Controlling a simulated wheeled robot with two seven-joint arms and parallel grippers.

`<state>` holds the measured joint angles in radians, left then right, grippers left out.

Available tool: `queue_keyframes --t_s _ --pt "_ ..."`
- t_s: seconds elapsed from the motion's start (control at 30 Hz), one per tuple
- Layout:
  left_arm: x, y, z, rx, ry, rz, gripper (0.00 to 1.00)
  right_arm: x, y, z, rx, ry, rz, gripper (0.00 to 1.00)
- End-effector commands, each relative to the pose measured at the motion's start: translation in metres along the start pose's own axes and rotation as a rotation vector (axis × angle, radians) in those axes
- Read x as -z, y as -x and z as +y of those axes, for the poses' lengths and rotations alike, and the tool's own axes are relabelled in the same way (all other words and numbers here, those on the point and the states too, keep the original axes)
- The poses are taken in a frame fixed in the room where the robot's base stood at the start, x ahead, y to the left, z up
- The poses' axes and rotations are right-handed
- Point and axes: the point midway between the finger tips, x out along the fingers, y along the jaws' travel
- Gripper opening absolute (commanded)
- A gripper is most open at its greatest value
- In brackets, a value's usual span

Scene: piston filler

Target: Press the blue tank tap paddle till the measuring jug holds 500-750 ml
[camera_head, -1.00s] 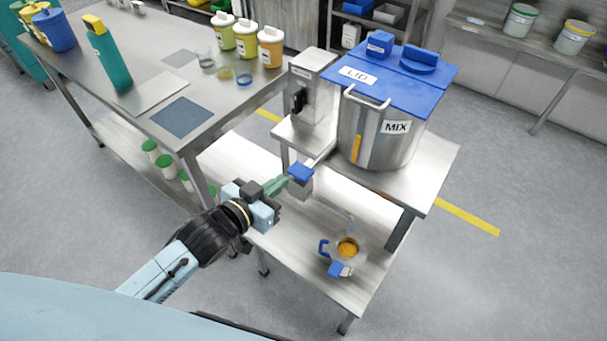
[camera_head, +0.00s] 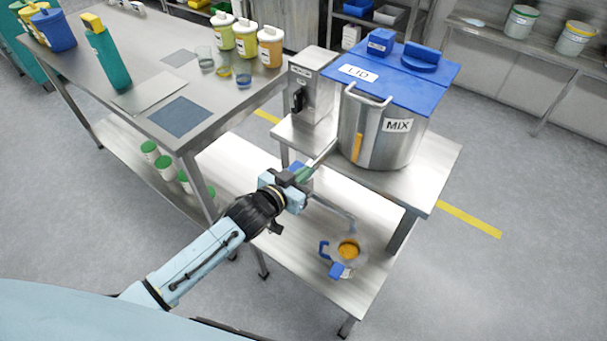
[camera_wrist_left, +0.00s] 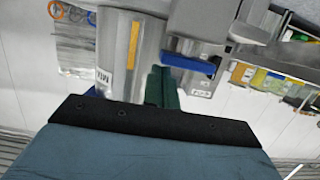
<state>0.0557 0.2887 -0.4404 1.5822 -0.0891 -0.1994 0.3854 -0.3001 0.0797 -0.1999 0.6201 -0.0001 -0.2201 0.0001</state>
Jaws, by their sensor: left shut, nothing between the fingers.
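The blue tap paddle (camera_head: 297,167) is partly hidden by my left gripper (camera_head: 304,176) in the head view. The gripper's green fingers are shut and empty, close beside the paddle. In the left wrist view the blue paddle (camera_wrist_left: 188,65) lies just right of the green fingertips (camera_wrist_left: 162,86); I cannot tell whether they touch it. The measuring jug (camera_head: 346,253), clear with blue handle parts, stands on the lower shelf below the tap's outlet pipe (camera_head: 335,212). It holds some orange liquid; its level marks are too small to read. My right gripper is not in view.
The steel tank (camera_head: 380,140) with its blue lid (camera_head: 400,72) stands on the stand's upper shelf, beside a grey box with a black handle (camera_head: 299,99). A steel table (camera_head: 150,122) with bottles and beakers is at the left. The lower shelf around the jug is mostly clear.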

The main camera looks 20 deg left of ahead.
Motion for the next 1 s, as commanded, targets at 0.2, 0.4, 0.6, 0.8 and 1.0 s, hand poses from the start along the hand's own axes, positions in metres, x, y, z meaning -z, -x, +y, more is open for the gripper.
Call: queue_keyframes --t_s 0.2,0.4,0.6,0.8,1.0 --pt "0.000 0.000 0.000 0.000 0.000 0.000 0.00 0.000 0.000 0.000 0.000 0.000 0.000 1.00" --pt "-0.012 -0.003 0.000 0.000 0.002 -0.001 0.00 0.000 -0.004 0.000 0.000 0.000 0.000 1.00" --pt "-0.019 -0.004 0.001 0.000 0.002 -0.002 0.00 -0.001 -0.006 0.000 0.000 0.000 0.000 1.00" --pt "-0.019 -0.004 0.001 0.000 0.001 -0.005 0.00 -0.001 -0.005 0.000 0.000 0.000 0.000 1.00" --pt "-0.008 -0.001 0.001 0.000 0.001 -0.005 0.00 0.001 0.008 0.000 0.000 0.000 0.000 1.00"
